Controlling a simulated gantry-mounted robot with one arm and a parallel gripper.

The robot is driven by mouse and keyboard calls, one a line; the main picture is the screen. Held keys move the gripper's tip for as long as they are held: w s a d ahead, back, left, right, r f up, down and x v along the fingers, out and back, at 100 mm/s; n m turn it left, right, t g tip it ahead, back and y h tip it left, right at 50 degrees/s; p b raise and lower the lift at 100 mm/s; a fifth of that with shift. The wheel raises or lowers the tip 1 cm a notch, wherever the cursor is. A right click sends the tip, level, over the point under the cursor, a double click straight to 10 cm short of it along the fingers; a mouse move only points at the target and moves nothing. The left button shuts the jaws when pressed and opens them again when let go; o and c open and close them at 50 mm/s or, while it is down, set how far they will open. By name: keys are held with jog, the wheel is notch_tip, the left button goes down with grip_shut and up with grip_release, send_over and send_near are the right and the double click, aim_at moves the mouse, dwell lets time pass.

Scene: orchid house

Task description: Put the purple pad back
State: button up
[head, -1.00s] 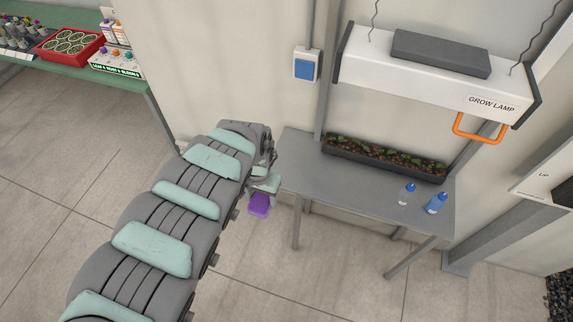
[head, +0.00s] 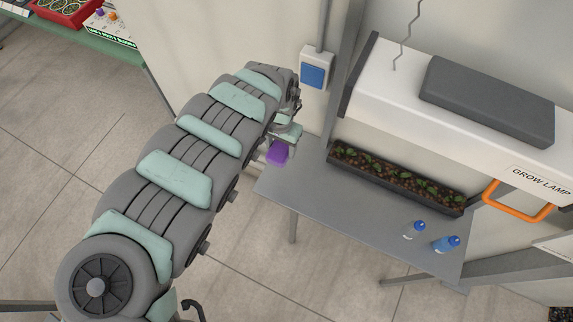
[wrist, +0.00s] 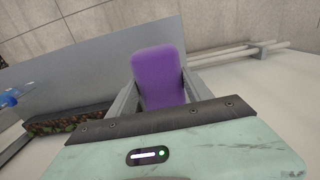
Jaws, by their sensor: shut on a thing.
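The purple pad (head: 278,153) is held at the end of my arm, over the left back edge of the grey table. It also shows in the wrist view (wrist: 159,77), between the two fingers. My gripper (wrist: 160,88) is shut on the pad, with one finger against each side. In the head view my gripper (head: 284,138) is partly hidden by my own arm. The pad appears apart from the tabletop, but its exact height cannot be told.
The grey table (head: 330,215) bears a long planter (head: 395,178) and two small blue-capped bottles (head: 414,230) (head: 446,244). A grow lamp (head: 470,110) with an orange handle (head: 518,205) hangs above. A blue wall switch (head: 314,70) is near my gripper. The table's left part is clear.

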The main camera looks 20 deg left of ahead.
jog(key=f+b, duration=0.1)
jog(key=f, duration=0.9)
jog(key=f+b, duration=0.1)
jog(key=f, duration=0.4)
jog(key=shift+s+d+f+b, duration=0.1)
jog(key=shift+s+f+b, duration=0.15)
jog(key=shift+b, duration=0.1)
jog(key=shift+w+f, duration=0.15)
jog(key=shift+f, duration=0.75)
notch_tip(320, 180, down, 2)
jog(key=shift+f, duration=0.15)
jog(key=shift+f+b, duration=0.15)
jog(key=shift+b, duration=0.15)
jog(key=o, duration=1.2)
